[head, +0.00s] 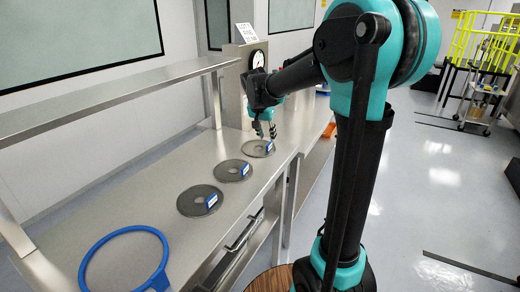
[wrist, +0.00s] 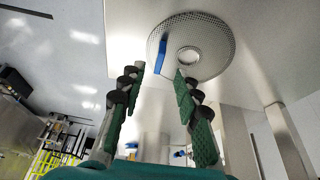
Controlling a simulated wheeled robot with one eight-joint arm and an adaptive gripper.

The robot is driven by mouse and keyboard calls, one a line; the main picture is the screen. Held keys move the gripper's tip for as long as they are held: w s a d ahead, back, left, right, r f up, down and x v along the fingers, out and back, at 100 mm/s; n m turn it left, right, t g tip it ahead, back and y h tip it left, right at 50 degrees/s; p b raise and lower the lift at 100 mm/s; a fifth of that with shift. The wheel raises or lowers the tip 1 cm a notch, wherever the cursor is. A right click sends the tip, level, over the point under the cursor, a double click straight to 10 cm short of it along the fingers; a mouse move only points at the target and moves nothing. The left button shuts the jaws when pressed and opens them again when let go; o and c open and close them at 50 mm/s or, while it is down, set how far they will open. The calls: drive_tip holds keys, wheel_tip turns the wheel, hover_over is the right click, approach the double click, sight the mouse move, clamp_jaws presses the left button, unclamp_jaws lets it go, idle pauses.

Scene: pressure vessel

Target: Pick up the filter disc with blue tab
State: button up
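The near disc (head: 199,201), the middle disc (head: 233,171) and the far disc (head: 257,149) show in the head view. My gripper (head: 265,130) is above the far disc, pointing down. In the wrist view, a disc with its blue tab (wrist: 163,55) lies beyond the fingertips. My gripper (wrist: 159,80) is open there, with a clear gap between its two green-padded fingers and nothing held. The tab lies toward the left finger.
A blue ring (head: 125,232) lies at the bench's near end. A raised steel shelf (head: 110,92) runs along the bench's back side. A gauge (head: 257,60) stands at the far end. An orange item (head: 329,130) is right of my gripper. The floor at right is largely open.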

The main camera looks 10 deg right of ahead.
sight(269, 144)
drive_tip(key=shift+x, duration=2.8)
clamp_jaws()
